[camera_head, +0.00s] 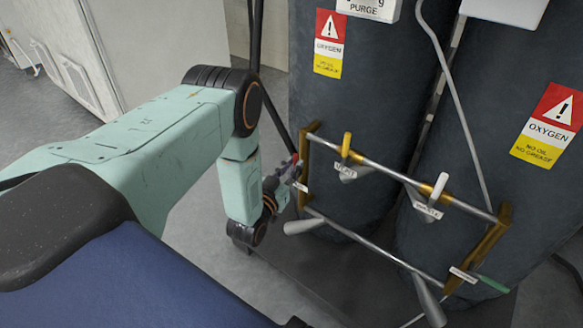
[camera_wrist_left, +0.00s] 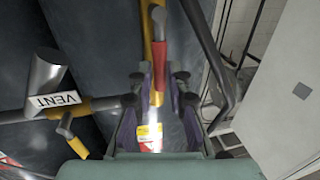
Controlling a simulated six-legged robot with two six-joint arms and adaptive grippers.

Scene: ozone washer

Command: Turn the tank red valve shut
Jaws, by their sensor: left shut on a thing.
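The red valve handle (camera_wrist_left: 160,62) sits on a yellow pipe in the left wrist view, with its lower end between my fingers. My left gripper (camera_wrist_left: 160,85) is shut on this handle. In the head view my left gripper (camera_head: 285,178) is at the left end of the pipe frame, and a small bit of red shows beside it. The handle is mostly hidden there by the gripper. The dark tank (camera_head: 350,100) stands just behind. My right gripper is in neither view.
A second dark tank (camera_head: 485,90) stands at the right. A VENT label (camera_wrist_left: 52,100) is left of the gripper. A dark bent pipe (camera_wrist_left: 212,60) is close on the right.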

